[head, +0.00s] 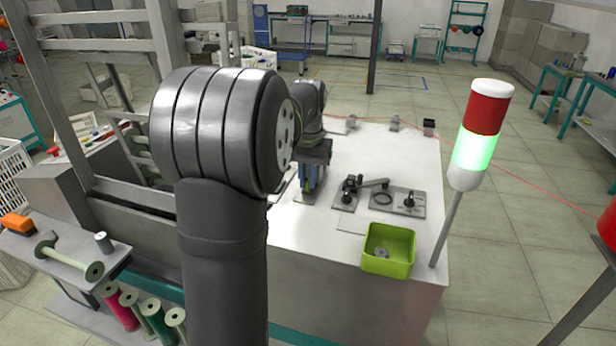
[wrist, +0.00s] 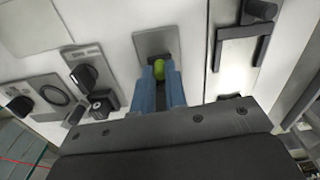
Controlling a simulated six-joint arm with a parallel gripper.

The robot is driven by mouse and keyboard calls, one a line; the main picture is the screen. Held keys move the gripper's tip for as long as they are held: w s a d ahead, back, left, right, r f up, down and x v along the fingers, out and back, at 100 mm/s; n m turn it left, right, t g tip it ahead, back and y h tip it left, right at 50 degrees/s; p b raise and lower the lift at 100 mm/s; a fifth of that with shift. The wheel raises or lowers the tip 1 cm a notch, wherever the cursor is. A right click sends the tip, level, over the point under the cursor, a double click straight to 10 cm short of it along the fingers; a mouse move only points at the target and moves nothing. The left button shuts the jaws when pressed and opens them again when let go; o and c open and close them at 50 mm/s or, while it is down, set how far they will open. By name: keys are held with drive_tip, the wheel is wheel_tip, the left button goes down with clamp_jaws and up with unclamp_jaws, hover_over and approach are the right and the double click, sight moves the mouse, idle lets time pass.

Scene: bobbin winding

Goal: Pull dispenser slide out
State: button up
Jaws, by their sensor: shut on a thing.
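In the head view, my gripper (head: 308,180) points down at the table, left of the control plates. My arm hides what the fingers hold there.
Control plates with black knobs (head: 409,200) lie on the white table (head: 370,150) right of my gripper. A green bin (head: 389,261) stands at the front right, beside a lit signal tower (head: 474,150). A dark lever bracket (wrist: 241,48) stands close right of the knob.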

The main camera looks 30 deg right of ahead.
drive_tip(key=shift+s+a, duration=0.3)
drive_tip(key=shift+a, duration=0.1)
drive_tip(key=shift+s+a, duration=0.4)
drive_tip(key=shift+a, duration=0.15)
idle(0.4)
drive_tip(key=shift+s+a, duration=0.8)
drive_tip(key=shift+a, duration=0.05)
drive_tip(key=shift+s+a, duration=0.1)
drive_tip(key=shift+a, duration=0.05)
idle(0.6)
